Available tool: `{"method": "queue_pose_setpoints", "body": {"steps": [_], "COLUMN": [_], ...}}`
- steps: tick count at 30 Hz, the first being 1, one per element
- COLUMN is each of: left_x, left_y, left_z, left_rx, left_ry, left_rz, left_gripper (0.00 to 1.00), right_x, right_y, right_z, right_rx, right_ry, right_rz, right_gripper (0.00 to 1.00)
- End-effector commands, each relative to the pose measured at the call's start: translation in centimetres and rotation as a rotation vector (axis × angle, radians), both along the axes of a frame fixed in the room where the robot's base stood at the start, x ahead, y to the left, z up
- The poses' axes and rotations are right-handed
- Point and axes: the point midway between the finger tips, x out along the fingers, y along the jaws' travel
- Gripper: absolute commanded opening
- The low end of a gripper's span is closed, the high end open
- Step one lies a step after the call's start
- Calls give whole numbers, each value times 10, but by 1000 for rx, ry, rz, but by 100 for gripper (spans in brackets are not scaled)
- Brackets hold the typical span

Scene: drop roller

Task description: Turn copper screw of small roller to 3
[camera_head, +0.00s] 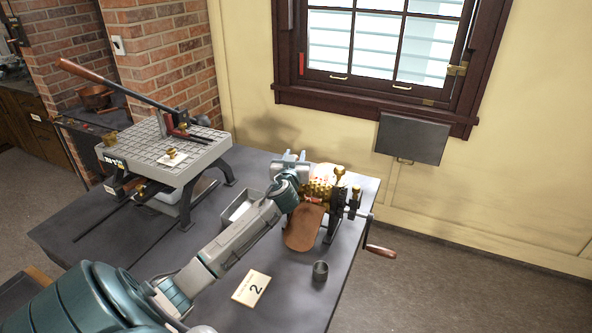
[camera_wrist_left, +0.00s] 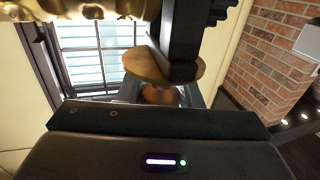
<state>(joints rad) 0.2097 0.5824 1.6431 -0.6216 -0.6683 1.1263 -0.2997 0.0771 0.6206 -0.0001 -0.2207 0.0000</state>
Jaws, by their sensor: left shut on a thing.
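The small roller (camera_head: 320,188) stands at the table's right end, with gold patterned rolls, a black frame, brass knobs (camera_head: 339,171) on top and a crank with a red-brown handle (camera_head: 380,250). My left gripper (camera_head: 291,163) is at its back left side and hides that part of it. In the left wrist view, the copper screw (camera_wrist_left: 159,96) shows as a round copper end between my jaws, below a brass disc (camera_wrist_left: 165,69) and a black frame post (camera_wrist_left: 186,30). My left gripper is shut on it. The screw's number setting cannot be read. My right gripper is not in view.
A copper-brown curved apron (camera_head: 304,229) hangs at the roller's front. A card marked 2 (camera_head: 251,288), a small dark cup (camera_head: 320,270) and an open grey box (camera_head: 240,207) are on the table. A gridded machine with a long lever (camera_head: 165,149) stands at left.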

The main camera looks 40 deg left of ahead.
Motion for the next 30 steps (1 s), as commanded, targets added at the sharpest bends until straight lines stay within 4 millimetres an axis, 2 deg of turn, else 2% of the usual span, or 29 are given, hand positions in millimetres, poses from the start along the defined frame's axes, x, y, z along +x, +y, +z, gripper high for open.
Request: {"method": "queue_pose_setpoints", "body": {"steps": [1,3,12,18,30], "left_x": [1,0,-3,-5,-6], "left_y": [-1,0,4,5,6], "left_z": [-5,-5,-3,-1,2], "left_rx": [-1,-1,-1,0,1], "left_ry": [-8,-8,-6,-5,-2], "left_rz": [40,102,317,400,447], "left_gripper": [9,9,9,9,9], "right_x": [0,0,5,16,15], "right_y": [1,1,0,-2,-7], "right_z": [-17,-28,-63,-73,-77], "right_rx": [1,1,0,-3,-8], "right_ry": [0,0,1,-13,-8], "right_rz": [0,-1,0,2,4], "right_gripper": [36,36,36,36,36]}}
